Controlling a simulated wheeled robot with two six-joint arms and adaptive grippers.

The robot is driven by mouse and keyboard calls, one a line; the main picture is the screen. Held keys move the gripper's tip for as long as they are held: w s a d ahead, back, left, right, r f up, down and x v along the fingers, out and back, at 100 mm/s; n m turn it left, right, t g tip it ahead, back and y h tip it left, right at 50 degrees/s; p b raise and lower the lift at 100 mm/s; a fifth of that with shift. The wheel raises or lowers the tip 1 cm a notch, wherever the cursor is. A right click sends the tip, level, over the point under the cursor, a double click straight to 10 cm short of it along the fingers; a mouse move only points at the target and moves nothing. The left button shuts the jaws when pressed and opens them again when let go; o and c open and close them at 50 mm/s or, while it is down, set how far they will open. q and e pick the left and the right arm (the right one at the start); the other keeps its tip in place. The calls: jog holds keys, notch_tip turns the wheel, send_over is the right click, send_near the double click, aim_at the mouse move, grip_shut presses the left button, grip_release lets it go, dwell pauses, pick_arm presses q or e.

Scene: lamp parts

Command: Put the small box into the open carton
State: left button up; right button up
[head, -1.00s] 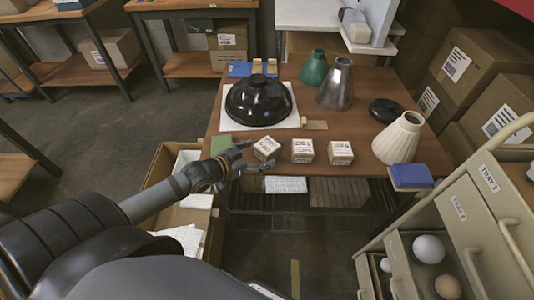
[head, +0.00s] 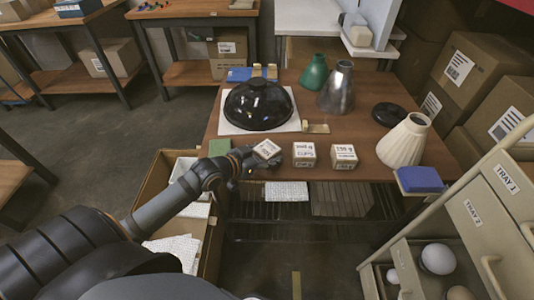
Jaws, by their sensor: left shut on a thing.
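Three small white-topped boxes with printed labels are near the table's front edge. The left small box (head: 267,150) is tilted; the middle box (head: 304,155) and right box (head: 343,157) stand upright. My left gripper (head: 249,161) is shut on the left small box from its left side; the fingers are small and partly hidden. The open carton (head: 150,187) is at the left of the table, below my left forearm, which hides part of it. White packing pieces show inside it. My right gripper is not in view.
The table (head: 375,100) also holds a black dome shade (head: 259,104) on a white sheet, a green cone (head: 314,73), a metal cone (head: 337,87), a cream shade (head: 404,140) and a blue block (head: 420,180). A drawer cabinet (head: 480,215) stands at the right.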

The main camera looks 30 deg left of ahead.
aim_at(267, 151)
pick_arm(q)
jog(key=shift+c, duration=0.8)
jog(key=shift+r, duration=0.3)
notch_tip(267, 151, up, 3)
jog(key=shift+f+p, duration=0.2)
jog(key=shift+p, duration=0.65)
jog(key=shift+s+d+r+p, duration=0.15)
jog(key=shift+s+r+p, duration=0.1)
jog(key=shift+r+p, duration=0.25)
jog(key=shift+s+d+r+p, duration=0.1)
jog(key=shift+s+r+p, duration=0.1)
jog(key=shift+r+p, duration=0.25)
jog(key=s+d+r+p, duration=0.5)
jog(key=s+r+p, duration=0.3)
jog(key=s, duration=0.3)
jog(key=shift+s+d+p, duration=0.2)
jog(key=shift+s+p, duration=0.2)
jog(key=shift+p, duration=0.05)
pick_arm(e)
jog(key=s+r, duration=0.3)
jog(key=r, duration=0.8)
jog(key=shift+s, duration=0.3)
